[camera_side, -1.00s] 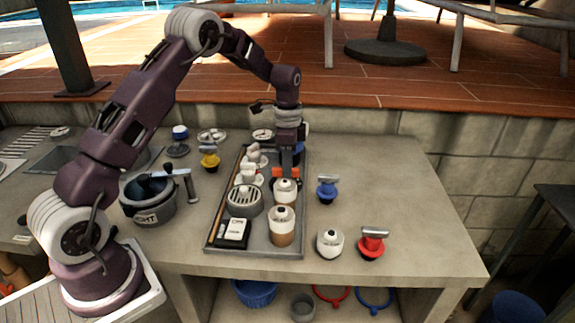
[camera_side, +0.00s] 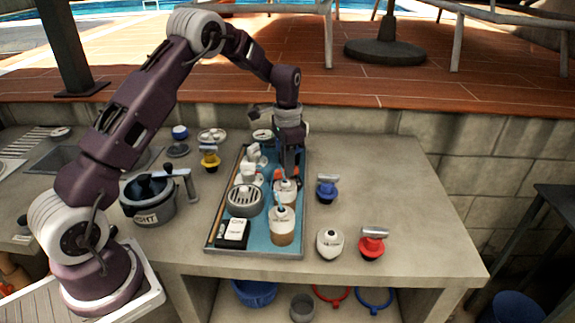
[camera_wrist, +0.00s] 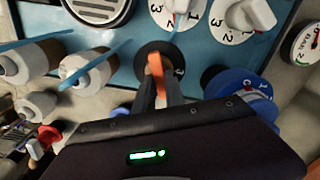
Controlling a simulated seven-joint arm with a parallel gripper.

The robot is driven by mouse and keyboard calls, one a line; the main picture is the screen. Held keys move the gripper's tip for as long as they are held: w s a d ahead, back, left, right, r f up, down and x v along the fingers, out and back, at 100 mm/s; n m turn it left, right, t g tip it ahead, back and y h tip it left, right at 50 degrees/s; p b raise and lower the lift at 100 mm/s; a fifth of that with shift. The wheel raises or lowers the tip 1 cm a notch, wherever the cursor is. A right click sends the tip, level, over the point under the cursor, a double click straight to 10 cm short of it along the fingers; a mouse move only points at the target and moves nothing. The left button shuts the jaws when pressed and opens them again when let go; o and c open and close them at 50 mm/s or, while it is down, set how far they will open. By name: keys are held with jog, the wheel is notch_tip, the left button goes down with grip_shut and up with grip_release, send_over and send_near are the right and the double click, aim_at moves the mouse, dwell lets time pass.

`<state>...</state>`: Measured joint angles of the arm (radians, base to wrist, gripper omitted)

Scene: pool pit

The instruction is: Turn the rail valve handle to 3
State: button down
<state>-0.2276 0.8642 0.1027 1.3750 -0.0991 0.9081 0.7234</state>
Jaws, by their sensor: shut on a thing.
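My gripper (camera_wrist: 160,92) is shut on an orange handle (camera_wrist: 155,64), which I take to be the rail valve handle. The handle stands on a dark round base (camera_wrist: 178,58) on the tray's blue floor. In the side view my gripper (camera_side: 286,172) points down at the tray's right half, with orange showing on both sides of the fingertips.
The tray (camera_side: 208,243) also holds a round grey grille (camera_side: 244,199), a switch box (camera_side: 233,233) and white bottles (camera_side: 282,226). Blue (camera_side: 327,189), red (camera_side: 372,243) and yellow (camera_side: 209,158) valves with metal handles stand around it. The right of the counter (camera_side: 425,215) is clear.

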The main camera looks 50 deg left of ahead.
jog(key=n, duration=0.7)
jog(key=shift+a, duration=0.15)
jog(key=n, duration=0.6)
jog(key=shift+a+r+n, duration=0.1)
jog(key=shift+a+n, duration=0.05)
jog(key=shift+n, duration=0.15)
dwell(0.3)
jog(key=c, duration=1.4)
grip_release()
